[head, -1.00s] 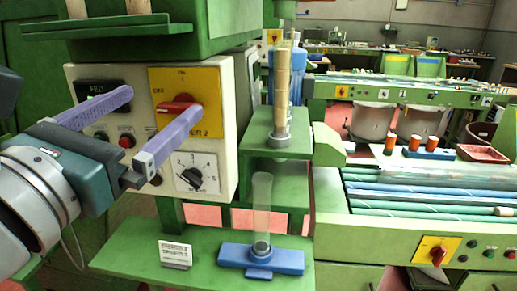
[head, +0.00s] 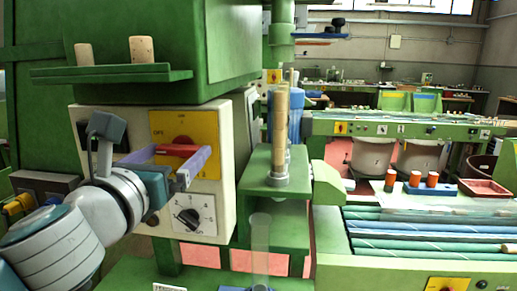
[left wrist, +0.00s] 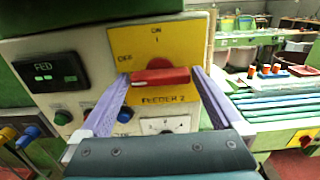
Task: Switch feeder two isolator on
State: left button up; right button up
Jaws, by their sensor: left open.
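The feeder two isolator is a yellow plate (head: 208,128) with a red handle (head: 181,149) on a cream control panel. The handle lies horizontal, in line with the OFF mark on the left; ON 1 is printed above it. My left gripper (head: 174,160) is at the panel, open, its purple fingers on either side of the handle. In the left wrist view the red handle (left wrist: 160,76) lies between the fingertips, near both ends; I cannot tell whether they touch it. The FEEDER 2 label (left wrist: 168,99) shows below it. My right gripper is not in view.
A numbered dial (head: 193,217) sits below the isolator. A dark FED display (left wrist: 50,73) is to its left, with a green button (left wrist: 62,117) below. A green shelf (head: 110,74) with two corks juts out above the panel. A corks tube (head: 281,130) stands to the right.

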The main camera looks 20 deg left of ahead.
pick_arm(q)
jog(key=c, duration=1.1)
jog(key=shift+o, duration=0.2)
jog(key=shift+m, duration=0.3)
jog(key=m+p, duration=0.2)
jog(key=m, duration=0.1)
jog(key=shift+r+m+p, duration=0.15)
jog(key=shift+m+p, duration=0.15)
jog(key=shift+p, duration=0.1)
jog(key=m+p, duration=0.2)
jog(key=m, duration=0.2)
jog(key=shift+m, duration=0.3)
jog(key=m+p, duration=0.1)
jog(key=m, duration=0.3)
jog(key=shift+m, duration=0.3)
jog(key=m+p, duration=0.1)
jog(key=m, duration=0.3)
jog(key=shift+m+p, duration=0.3)
jog(key=shift+p, duration=0.1)
